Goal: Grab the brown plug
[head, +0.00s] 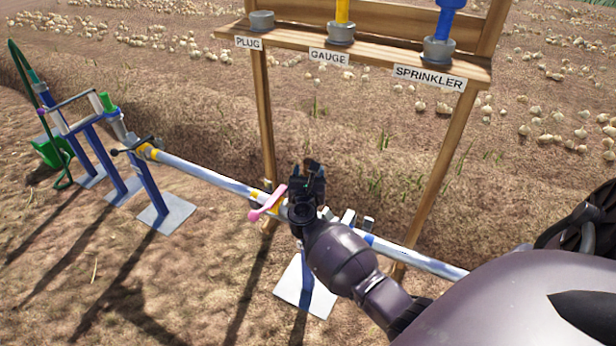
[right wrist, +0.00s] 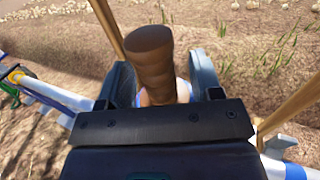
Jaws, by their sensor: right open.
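The brown plug (right wrist: 150,62) stands up between the two fingers of my right gripper (right wrist: 163,80) in the right wrist view. It has a rounded, ridged top, and its lower end is hidden behind the gripper body. The fingers are open, one on each side, with a visible gap to the plug. In the head view my right gripper (head: 308,178) is over the middle of the pipe (head: 215,177), and I cannot make out the plug there. My left gripper is not in view.
A wooden stand (head: 380,62) behind has grey holders over PLUG, GAUGE and SPRINKLER labels; a yellow piece (head: 342,10) and a blue piece (head: 449,18) stand in two. A pink valve handle (head: 267,204) is just left of my gripper. Blue posts and a green hose (head: 22,75) are left.

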